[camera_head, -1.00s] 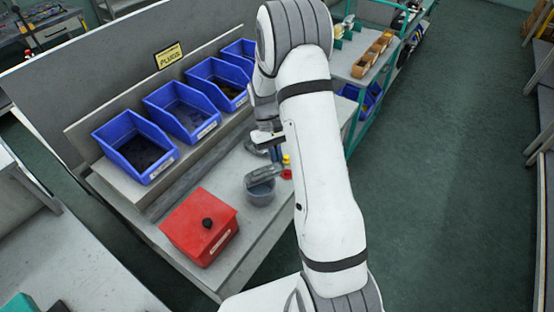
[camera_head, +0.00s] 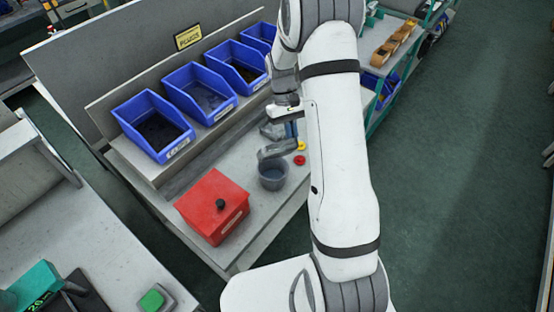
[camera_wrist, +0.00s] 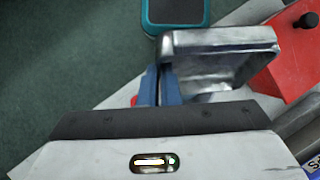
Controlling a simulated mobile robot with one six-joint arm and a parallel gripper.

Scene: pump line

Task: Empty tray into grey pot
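My gripper (camera_head: 291,131) is shut on a grey metal tray (camera_head: 276,151). Its blue fingers (camera_wrist: 162,86) pinch the side of the tray (camera_wrist: 218,42) in the wrist view. The tray is tilted above the grey pot, and the part of its inside that shows looks bare. The grey pot (camera_head: 272,177) stands on the bench just below the tray's lower edge. I cannot make out what is in the pot. The pot is not clearly visible in the wrist view.
A red box (camera_head: 212,208) with a black knob stands left of the pot. A red piece (camera_head: 300,160) and a yellow piece (camera_head: 301,146) are right of it. Blue bins (camera_head: 153,125) line the back. A teal-rimmed dark object (camera_wrist: 175,12) shows at the wrist view's top.

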